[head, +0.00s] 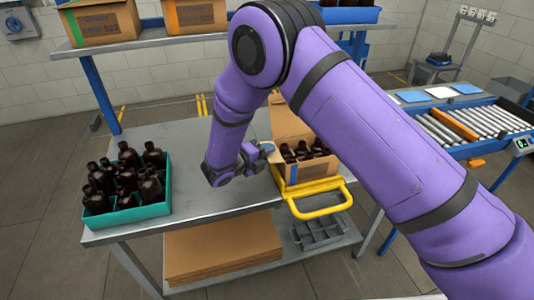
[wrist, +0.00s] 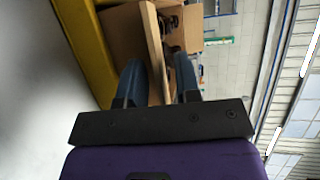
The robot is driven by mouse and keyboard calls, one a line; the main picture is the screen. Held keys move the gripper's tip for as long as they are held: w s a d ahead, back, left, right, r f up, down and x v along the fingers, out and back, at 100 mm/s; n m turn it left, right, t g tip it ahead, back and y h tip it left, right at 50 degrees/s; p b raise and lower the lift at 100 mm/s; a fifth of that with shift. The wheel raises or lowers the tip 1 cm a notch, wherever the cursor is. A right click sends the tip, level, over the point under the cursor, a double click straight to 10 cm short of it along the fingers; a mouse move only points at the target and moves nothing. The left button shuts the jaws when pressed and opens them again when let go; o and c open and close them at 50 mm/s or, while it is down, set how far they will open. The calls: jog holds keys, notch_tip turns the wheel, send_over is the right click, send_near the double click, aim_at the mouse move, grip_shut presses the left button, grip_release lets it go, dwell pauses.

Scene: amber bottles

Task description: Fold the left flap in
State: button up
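An open cardboard box (head: 310,172) with several dark bottles (head: 305,151) stands in a yellow frame (head: 318,187) on the metal table. Its back flap (head: 289,122) stands up. In the head view my gripper (head: 268,148) is at the box's left side, and the left flap is largely hidden behind it. In the wrist view my gripper (wrist: 160,82) is open, its two dark blue fingers spread. A cardboard flap (wrist: 155,50) reaches edge-on into the gap between them, with space beside the right finger. Whether it touches the left finger I cannot tell.
A teal crate (head: 128,210) of amber bottles stands on the table's left. A roller conveyor (head: 470,122) is at the right.

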grip_shut()
